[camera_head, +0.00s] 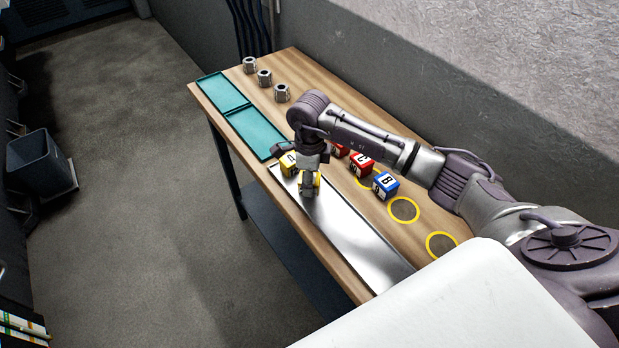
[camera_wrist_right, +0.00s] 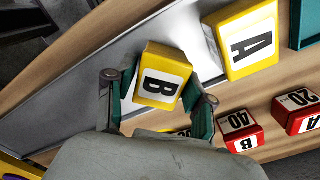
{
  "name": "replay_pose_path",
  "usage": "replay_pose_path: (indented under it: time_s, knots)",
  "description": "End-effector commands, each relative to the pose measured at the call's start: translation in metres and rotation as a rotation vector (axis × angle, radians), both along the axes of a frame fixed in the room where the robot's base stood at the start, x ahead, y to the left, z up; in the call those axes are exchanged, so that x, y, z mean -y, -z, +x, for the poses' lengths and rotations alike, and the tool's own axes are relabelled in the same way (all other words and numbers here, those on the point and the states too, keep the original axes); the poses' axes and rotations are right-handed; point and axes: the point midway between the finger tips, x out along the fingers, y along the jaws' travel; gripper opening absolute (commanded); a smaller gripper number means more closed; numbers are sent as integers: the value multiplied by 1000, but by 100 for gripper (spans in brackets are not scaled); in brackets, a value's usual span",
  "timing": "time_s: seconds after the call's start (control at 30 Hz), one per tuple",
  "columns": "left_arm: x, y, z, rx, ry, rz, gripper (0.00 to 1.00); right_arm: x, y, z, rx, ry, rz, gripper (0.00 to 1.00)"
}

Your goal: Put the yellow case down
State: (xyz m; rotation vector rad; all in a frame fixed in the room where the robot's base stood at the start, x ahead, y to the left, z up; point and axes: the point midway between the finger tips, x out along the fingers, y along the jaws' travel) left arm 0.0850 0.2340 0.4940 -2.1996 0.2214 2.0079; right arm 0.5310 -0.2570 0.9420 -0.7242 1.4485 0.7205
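A yellow case marked B (camera_wrist_right: 165,62) sits between the two fingers of my right gripper (camera_head: 309,188) in the wrist view, slightly turned. The finger pads lie along its sides, so the gripper appears shut on it. In the head view the gripper largely hides this case, over the shiny metal plate (camera_head: 352,238). I cannot tell whether the case touches the plate. A second yellow case, marked A (camera_wrist_right: 248,42), stands beside it at the plate's far end; it also shows in the head view (camera_head: 287,169). My left gripper is out of view.
Red cases (camera_head: 362,160) and a blue case marked B (camera_head: 386,188) stand right of the plate. Yellow rings (camera_head: 441,233) mark the wooden table; two nearer ones are empty. Teal trays (camera_head: 256,133) and three metal nuts (camera_head: 282,94) lie farther back. The plate's near part is clear.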

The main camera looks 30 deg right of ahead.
Motion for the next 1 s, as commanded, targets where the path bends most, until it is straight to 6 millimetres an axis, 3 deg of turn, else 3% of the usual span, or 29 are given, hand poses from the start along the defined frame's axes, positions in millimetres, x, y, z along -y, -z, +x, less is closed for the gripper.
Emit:
replay_pose_path:
  time_s: [0.5,1.0]
  knots:
    - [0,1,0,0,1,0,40,0,-10,1,4,0,1,70]
    - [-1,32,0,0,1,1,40,0,-106,1,4,0,0,70]
